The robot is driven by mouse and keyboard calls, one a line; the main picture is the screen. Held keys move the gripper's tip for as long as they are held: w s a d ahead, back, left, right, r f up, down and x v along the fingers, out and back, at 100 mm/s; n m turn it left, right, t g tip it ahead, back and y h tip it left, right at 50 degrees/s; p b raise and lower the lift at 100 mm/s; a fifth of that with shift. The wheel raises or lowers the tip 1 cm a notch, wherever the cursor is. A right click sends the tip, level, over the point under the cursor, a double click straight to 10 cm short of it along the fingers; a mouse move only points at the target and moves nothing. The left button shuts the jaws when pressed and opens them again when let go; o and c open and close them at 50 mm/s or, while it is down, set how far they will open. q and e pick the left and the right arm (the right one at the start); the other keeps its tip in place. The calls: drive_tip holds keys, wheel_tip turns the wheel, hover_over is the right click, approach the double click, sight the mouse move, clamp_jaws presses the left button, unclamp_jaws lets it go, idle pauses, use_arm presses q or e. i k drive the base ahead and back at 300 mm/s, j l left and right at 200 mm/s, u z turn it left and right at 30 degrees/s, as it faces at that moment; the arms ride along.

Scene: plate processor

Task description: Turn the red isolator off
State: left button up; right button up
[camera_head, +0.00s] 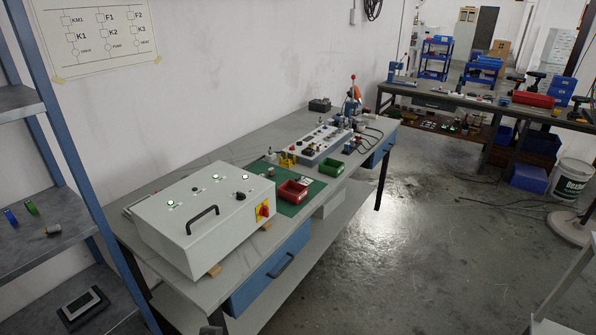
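The red isolator (264,210) is a small red rotary knob on a yellow plate. Neither of my grippers can be made out. A small dark shape at the bottom edge is too cut off to identify.
The box stands on wooden blocks on a grey workbench (225,283) with a blue drawer (270,270). A red bin (293,192) and a green bin (331,167) stand beyond it. A blue-framed shelf (45,240) stands at left.

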sight(263, 211)
drive_tip(key=i+j, duration=0.15)
drive_tip(key=i, duration=0.15)
drive_tip(key=i+j, duration=0.15)
drive_tip(key=i, duration=0.15)
drive_tip(key=i+l+u, duration=0.6)
drive_tip(key=l+u, duration=0.15)
drive_tip(key=l, duration=0.2)
drive_tip(key=i+l+u, duration=0.25)
drive_tip(key=k+l, duration=0.1)
